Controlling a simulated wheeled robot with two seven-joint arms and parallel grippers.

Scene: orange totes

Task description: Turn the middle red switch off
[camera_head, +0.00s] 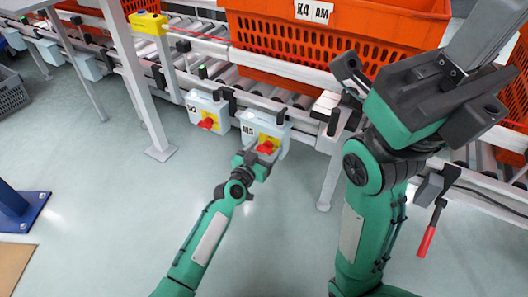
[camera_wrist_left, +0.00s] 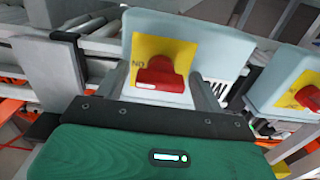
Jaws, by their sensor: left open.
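Two pale switch boxes with red knobs on yellow plates show in the head view. The one labelled M5 has a red switch (camera_head: 266,146), which fills the middle of the left wrist view (camera_wrist_left: 162,74). The other red switch (camera_head: 207,123) is to its left in the head view and at the right edge in the wrist view (camera_wrist_left: 308,98). My left gripper (camera_head: 258,161) is open at the M5 box, its fingers on either side of the knob; I cannot tell if they touch it. My right gripper (camera_head: 440,85) is raised at the upper right, its jaws unclear.
A roller conveyor (camera_head: 290,97) runs behind the boxes, with orange totes (camera_head: 320,45) on it. A yellow button box (camera_head: 148,22) sits on a post at the left. A red-handled lever (camera_head: 427,240) hangs at the right.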

